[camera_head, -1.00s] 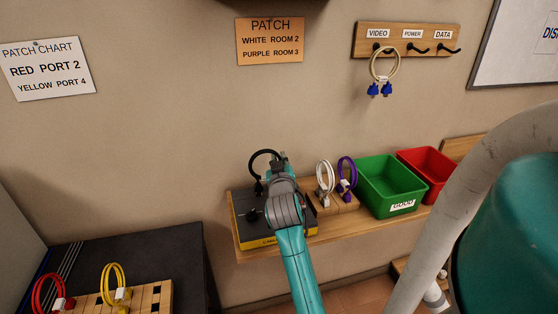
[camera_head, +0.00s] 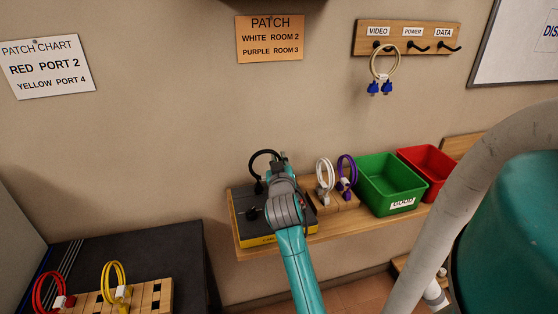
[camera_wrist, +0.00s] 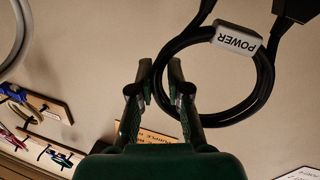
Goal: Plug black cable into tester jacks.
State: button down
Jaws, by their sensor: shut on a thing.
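The black cable (camera_head: 262,154) is a loop standing up above the tester (camera_head: 245,231), a dark box with a yellow front edge on the wooden shelf. In the wrist view the cable (camera_wrist: 262,88) carries a white POWER tag (camera_wrist: 237,40), and a dark plug (camera_wrist: 296,9) is at the top right. My gripper (camera_wrist: 159,88) is shut on the cable's loop, which passes between its fingertips. In the head view my gripper (camera_head: 280,163) is over the tester's back part, and my arm covers much of the tester. A dark plug end hangs close to the tester's top; I cannot tell whether it is seated.
White (camera_head: 324,174) and purple (camera_head: 346,172) cables stand on a wooden block just right of my arm. Green (camera_head: 391,187) and red (camera_head: 427,167) bins lie further right. The wall is close behind the shelf. Red and yellow cables stand at the lower left.

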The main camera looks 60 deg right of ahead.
jog(key=shift+f, duration=0.3)
dwell(0.5)
dwell(0.4)
jog(key=shift+c, duration=2)
grip_release()
jog(key=v, duration=0.7)
jog(key=shift+s+a, duration=0.15)
jog(key=shift+a, duration=0.05)
